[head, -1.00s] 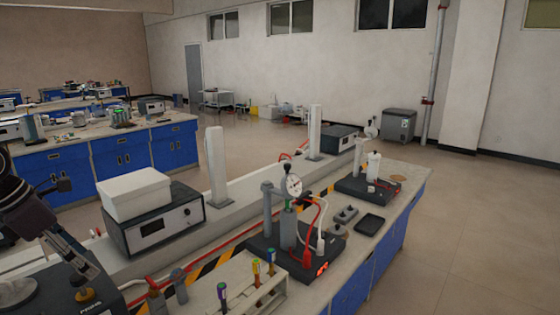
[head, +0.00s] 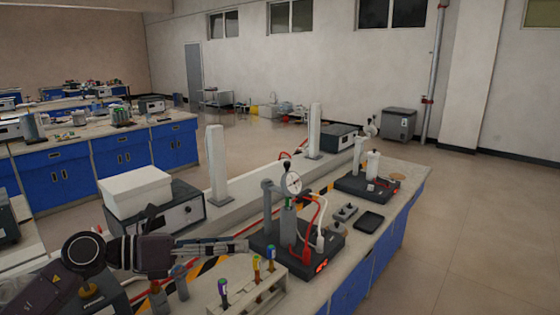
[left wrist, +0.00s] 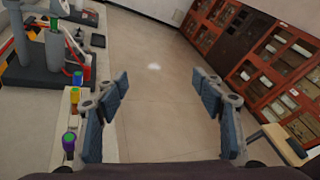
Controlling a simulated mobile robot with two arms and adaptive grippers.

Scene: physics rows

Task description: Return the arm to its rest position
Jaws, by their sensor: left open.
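My left gripper (head: 243,246) reaches in from the lower left of the head view, over the near bench, pointing right. In the left wrist view its two fingers (left wrist: 165,115) stand wide apart with only floor showing between them, so it is open and empty. It is above and behind the tube rack (head: 240,305), which holds several capped tubes, one with a purple cap (head: 223,288). The gripper appears apart from the rack and from the black device with the dial gauge (head: 291,183). My right gripper is not in view.
A black tray (head: 369,221) and a second black device (head: 367,187) stand further along the bench. The floor (head: 470,230) right of the bench is clear. Wooden cabinets (left wrist: 270,60) show in the wrist view.

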